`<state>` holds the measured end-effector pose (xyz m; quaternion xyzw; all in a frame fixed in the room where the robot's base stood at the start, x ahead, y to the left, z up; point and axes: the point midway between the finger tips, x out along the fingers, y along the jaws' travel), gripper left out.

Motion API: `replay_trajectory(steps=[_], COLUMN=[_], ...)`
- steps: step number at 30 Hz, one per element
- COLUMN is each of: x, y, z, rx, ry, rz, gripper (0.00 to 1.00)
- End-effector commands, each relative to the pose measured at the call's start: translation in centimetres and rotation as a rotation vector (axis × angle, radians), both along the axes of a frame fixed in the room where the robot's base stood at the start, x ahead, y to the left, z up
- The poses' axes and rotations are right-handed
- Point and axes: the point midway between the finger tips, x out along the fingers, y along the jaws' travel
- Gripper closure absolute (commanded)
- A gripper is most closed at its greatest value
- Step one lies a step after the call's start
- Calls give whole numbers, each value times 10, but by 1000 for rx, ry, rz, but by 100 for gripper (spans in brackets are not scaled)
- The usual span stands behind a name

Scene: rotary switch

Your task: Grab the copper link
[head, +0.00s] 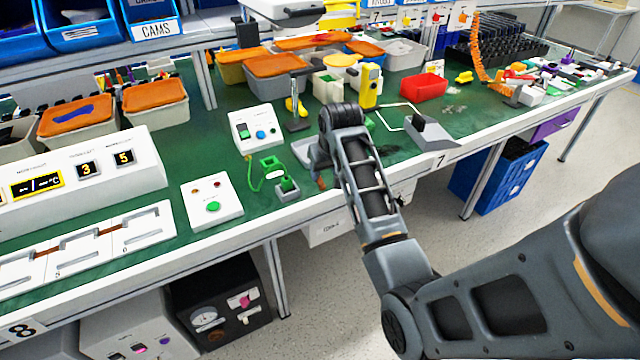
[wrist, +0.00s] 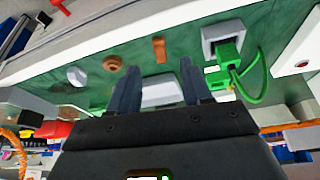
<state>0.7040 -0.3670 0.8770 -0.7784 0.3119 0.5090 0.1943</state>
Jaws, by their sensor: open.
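A small copper-brown bar, which looks like the copper link (wrist: 159,50), lies on the green bench top near its front edge in the wrist view. In the head view a small reddish-brown piece (head: 320,183) shows beside my arm, partly covered. My gripper (wrist: 158,78) is open, its two dark fingers apart. The bar lies beyond the fingertips, roughly in line with the gap, and is not between them. A pale grey block (wrist: 162,92) shows between the fingers; I cannot tell its height relative to them. In the head view my fingertips are hidden by the wrist.
A green connector with cable (wrist: 225,65) and grey socket (wrist: 222,38) sit right of the bar in the wrist view. A brown round piece (wrist: 113,63) and grey knob (wrist: 77,76) lie left. A white button box (head: 212,200) stands left in the head view.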

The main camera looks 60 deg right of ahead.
Motion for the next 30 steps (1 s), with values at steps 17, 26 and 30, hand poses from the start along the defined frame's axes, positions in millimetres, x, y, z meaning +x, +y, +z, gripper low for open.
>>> replay_trajectory(steps=[17,26,30], x=[16,26,27], y=[-19,-27,-28], z=[-30,-61,-63], rx=[33,30,28], ry=[11,8,9], rz=[-17,-17,-17], gripper=[51,51,51])
